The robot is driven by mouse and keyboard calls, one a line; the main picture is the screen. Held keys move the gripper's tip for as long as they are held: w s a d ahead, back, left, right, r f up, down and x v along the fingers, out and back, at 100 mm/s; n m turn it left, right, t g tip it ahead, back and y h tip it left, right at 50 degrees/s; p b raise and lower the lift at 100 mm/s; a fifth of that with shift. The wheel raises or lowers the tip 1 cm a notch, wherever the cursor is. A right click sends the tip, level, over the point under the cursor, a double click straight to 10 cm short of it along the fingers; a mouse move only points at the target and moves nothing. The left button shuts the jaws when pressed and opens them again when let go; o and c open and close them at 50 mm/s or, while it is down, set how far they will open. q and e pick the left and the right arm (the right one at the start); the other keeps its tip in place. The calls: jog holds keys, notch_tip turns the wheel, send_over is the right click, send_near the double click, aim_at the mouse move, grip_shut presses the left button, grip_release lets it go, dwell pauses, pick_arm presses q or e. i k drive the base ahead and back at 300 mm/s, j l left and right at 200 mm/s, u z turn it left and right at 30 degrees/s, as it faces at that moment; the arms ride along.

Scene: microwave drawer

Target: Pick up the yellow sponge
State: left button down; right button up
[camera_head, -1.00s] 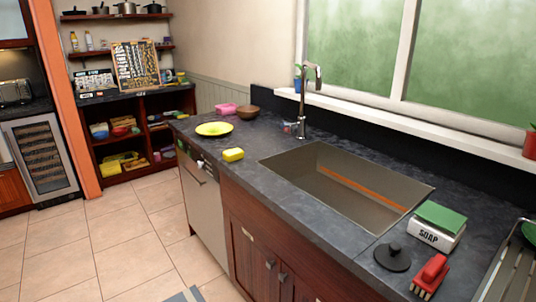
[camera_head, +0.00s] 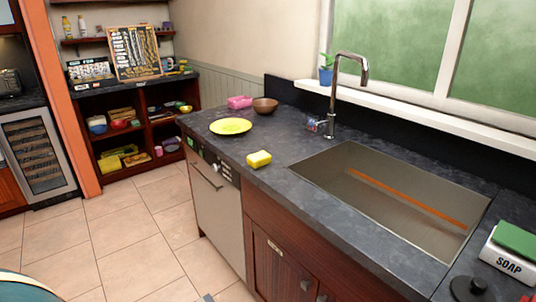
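The yellow sponge (camera_head: 259,159) lies on the dark stone counter (camera_head: 277,195), near its front edge and to the left of the sink. Nothing covers it. Neither of my grippers shows in the head view.
A yellow plate (camera_head: 231,126), a brown bowl (camera_head: 264,106) and a pink container (camera_head: 240,102) stand behind the sponge. The sink (camera_head: 400,200) and its tall faucet (camera_head: 340,90) are to the right. A soap box (camera_head: 512,250) is at the far right. Tiled floor (camera_head: 140,230) is open at left.

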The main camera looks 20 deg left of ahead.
aim_at(259, 159)
jog(key=i+j+z, duration=0.15)
jog(key=j, duration=0.4)
jog(key=i+j+z, duration=0.15)
jog(key=j, duration=0.35)
jog(key=i+j, duration=0.1)
jog(key=j, duration=0.6)
jog(key=j+z, duration=0.1)
jog(key=j, duration=0.65)
jog(key=i+j, duration=0.15)
jog(key=j, duration=0.55)
